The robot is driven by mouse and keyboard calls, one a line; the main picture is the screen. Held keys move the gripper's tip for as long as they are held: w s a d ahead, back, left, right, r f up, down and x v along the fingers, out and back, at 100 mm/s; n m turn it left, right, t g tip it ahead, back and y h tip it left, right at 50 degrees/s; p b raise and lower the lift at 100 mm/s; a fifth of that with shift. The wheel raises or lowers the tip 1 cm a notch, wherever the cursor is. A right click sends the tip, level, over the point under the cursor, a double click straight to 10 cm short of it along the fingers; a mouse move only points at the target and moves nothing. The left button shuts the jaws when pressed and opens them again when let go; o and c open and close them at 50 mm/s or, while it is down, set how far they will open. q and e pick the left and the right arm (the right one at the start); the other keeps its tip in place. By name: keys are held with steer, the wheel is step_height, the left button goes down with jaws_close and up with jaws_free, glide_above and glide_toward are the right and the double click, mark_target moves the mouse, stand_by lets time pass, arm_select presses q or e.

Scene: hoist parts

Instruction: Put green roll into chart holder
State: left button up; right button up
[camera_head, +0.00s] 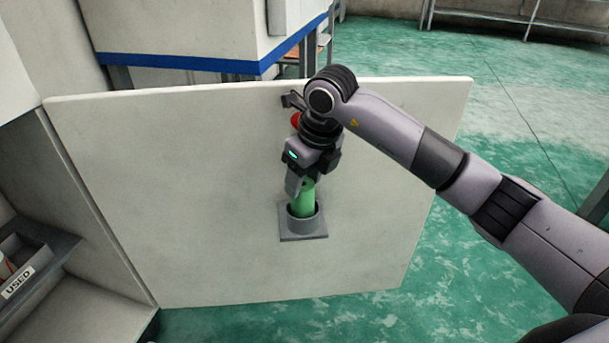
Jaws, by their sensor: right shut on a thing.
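The green roll (305,200) stands about upright in the middle of the white table, with its lower end inside the opening of the grey chart holder (303,226). The holder is a short round cup on a square base plate. My right gripper (302,184) points down from above and is shut on the upper part of the green roll. The roll's top is hidden by the gripper, and its bottom end is hidden by the cup wall. My left gripper is not in view.
The white table (180,200) is mostly bare around the holder. A red object (295,119) and a dark bracket-like part (292,100) show behind my right wrist, partly hidden. A grey bin labelled USED (22,278) is at the lower left. Green floor lies to the right.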

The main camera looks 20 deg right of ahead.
steer(key=shift+f, duration=0.25)
steer(key=o, duration=1.1)
steer(key=shift+r, duration=0.15)
